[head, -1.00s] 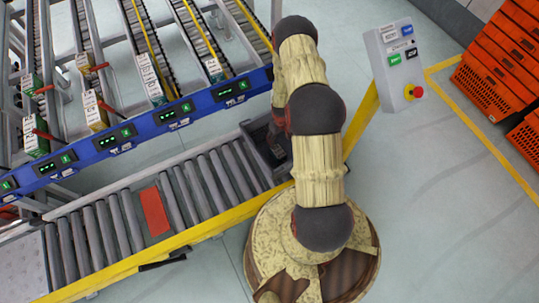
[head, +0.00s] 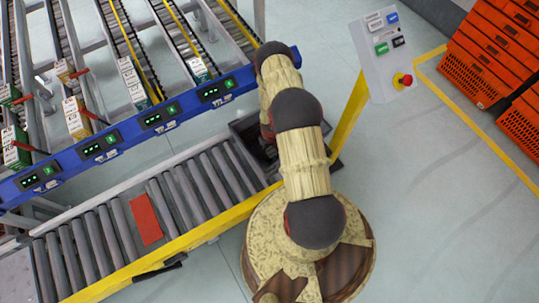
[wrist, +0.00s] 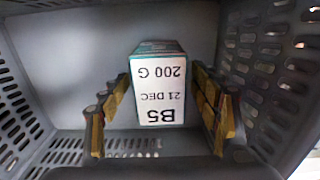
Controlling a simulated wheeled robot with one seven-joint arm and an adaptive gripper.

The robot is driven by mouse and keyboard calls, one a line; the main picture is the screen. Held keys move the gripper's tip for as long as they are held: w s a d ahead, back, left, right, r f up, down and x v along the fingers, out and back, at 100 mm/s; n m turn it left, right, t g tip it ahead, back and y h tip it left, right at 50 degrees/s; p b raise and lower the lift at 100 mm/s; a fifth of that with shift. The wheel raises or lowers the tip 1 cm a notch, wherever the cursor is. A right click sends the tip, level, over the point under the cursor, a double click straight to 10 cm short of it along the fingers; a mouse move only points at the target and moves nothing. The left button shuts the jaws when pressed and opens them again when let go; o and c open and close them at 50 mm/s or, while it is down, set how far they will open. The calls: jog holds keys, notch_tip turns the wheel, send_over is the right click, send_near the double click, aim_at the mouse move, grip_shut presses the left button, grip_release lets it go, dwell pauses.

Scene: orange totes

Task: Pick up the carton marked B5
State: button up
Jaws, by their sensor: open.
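The carton marked B5 (wrist: 160,92) shows in the wrist view, with a white face reading "B5, 21 DEC, 200 G" upside down and a teal edge. It lies in a grey tote (wrist: 100,40) with slotted side walls. My gripper (wrist: 160,108) is open, with one finger on each side of the carton. A small gap shows beside the left finger; I cannot tell whether the right finger touches. In the head view the tote (head: 240,128) is at the right end of the roller conveyor, and my arm hides the gripper and the carton.
The roller conveyor (head: 105,238) has a yellow side rail and a red plate (head: 146,219). Behind it is a blue-fronted flow rack (head: 130,135) with several cartons. A control panel (head: 388,55) stands right of my arm. Orange totes (head: 490,50) are stacked at the far right, with open floor between.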

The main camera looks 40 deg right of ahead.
jog(key=c, duration=0.3)
jog(key=c, duration=1.1)
jog(key=shift+c, duration=0.2)
